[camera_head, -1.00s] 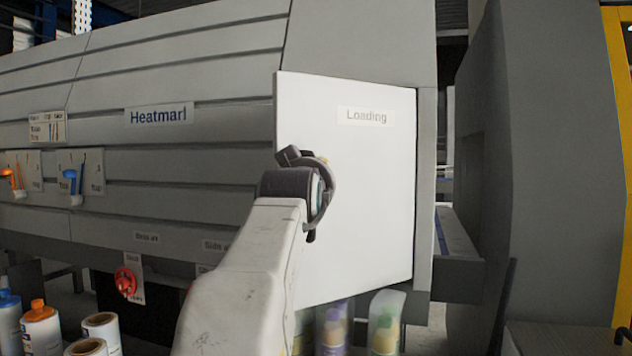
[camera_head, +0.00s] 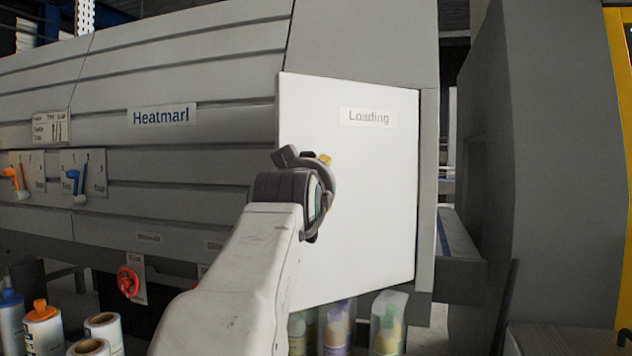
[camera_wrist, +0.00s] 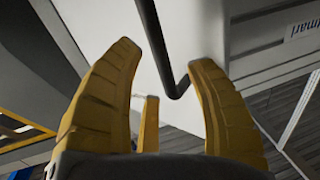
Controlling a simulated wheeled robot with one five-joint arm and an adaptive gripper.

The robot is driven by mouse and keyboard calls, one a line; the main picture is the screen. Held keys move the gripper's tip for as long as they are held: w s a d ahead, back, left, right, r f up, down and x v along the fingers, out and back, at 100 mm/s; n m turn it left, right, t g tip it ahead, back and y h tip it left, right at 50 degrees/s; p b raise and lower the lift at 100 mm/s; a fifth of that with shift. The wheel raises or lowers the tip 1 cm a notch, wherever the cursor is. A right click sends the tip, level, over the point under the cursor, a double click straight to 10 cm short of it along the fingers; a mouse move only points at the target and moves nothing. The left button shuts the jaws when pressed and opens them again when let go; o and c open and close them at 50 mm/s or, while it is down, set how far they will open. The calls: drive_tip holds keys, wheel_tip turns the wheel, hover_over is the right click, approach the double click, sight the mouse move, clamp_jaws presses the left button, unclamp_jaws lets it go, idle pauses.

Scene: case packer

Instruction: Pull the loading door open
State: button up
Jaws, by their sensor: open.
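The loading door (camera_head: 365,200) is a white panel labelled "Loading" in the head view. It stands at an angle to the grey machine front, its left edge nearer me, and looks partly swung out. In the wrist view, the dark bent handle bar (camera_wrist: 154,35) runs down between the yellow fingers of my gripper (camera_wrist: 165,54), against the white door. The fingers are open on either side of the bar, with its bent lower end close to the right finger. In the head view my arm hides the handle and most of my gripper.
The grey machine (camera_head: 190,60) carries a "Heatmarl" sign (camera_head: 162,115), orange and blue levers (camera_head: 76,185) and a red knob (camera_head: 129,282). A grey cabinet (camera_head: 550,180) stands at right, beyond a narrow gap.

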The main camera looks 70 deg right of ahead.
drive_tip(key=s+a, duration=0.1)
drive_tip(key=a, duration=0.8)
drive_tip(key=shift+s, duration=0.35)
drive_tip(key=shift+d, duration=0.1)
